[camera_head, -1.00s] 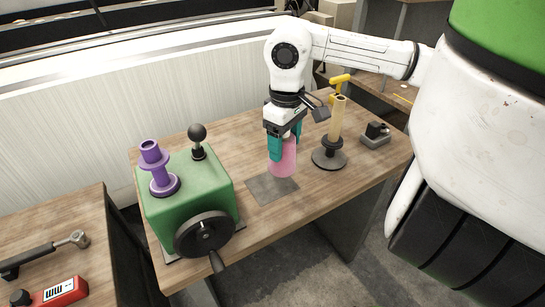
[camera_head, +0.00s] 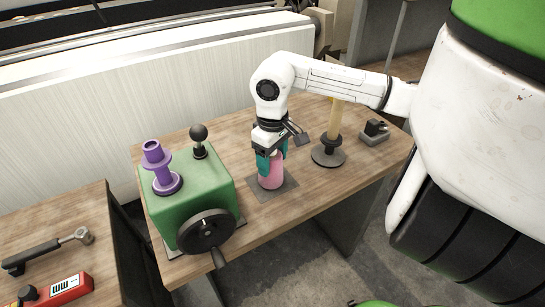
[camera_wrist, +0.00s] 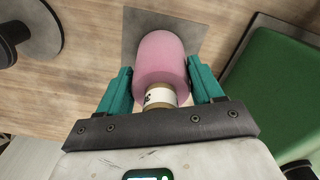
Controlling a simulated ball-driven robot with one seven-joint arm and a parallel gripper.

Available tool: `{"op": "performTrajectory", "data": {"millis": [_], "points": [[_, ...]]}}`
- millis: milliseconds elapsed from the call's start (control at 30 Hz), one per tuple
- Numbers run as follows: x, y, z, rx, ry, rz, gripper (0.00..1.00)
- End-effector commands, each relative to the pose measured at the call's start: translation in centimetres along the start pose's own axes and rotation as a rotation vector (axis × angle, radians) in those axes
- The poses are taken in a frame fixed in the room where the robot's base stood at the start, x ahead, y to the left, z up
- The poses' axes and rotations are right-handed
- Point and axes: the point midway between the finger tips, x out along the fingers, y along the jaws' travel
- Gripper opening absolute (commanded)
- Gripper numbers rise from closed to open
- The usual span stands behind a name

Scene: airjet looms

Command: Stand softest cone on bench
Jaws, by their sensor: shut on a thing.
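A pink cone (camera_head: 271,173) stands roughly upright between the teal fingers of my gripper (camera_head: 271,160). In the wrist view the cone (camera_wrist: 160,55) shows its pink body and a pale core with a label at the near end. The fingers are shut on its two sides. The cone is over a grey square plate (camera_head: 290,188) on the wooden bench (camera_head: 312,197). Its base looks at or very close to the plate, but I cannot tell if it touches.
A green machine (camera_head: 190,210) with a purple spool (camera_head: 158,168), black knob and handwheel (camera_head: 205,231) stands left of the cone. A separate bench with tools is at far left.

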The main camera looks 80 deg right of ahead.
Motion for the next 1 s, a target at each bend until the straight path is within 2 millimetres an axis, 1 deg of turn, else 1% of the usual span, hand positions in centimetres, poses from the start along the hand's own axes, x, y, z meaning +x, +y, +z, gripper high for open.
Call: {"op": "performTrajectory", "data": {"millis": [133, 167, 400, 433, 667, 833, 967, 1000], "points": [[0.3, 0.0, 0.0, -0.001, 0.001, 0.001, 0.26], [0.3, 0.0, 0.0, -0.001, 0.000, 0.001, 0.67], [0.2, 0.0, 0.0, -0.001, 0.000, 0.000, 0.90], [0.2, 0.0, 0.0, -0.001, 0.000, 0.000, 0.91], [0.1, 0.0, 0.0, 0.000, 0.000, 0.000, 0.91], [-0.5, 0.1, 0.0, -0.001, 0.002, 0.002, 0.91], [-2.6, 0.1, -0.1, -0.002, 0.002, 0.006, 0.91], [-3.5, 0.1, -0.1, -0.002, 0.002, 0.006, 0.91]]}}
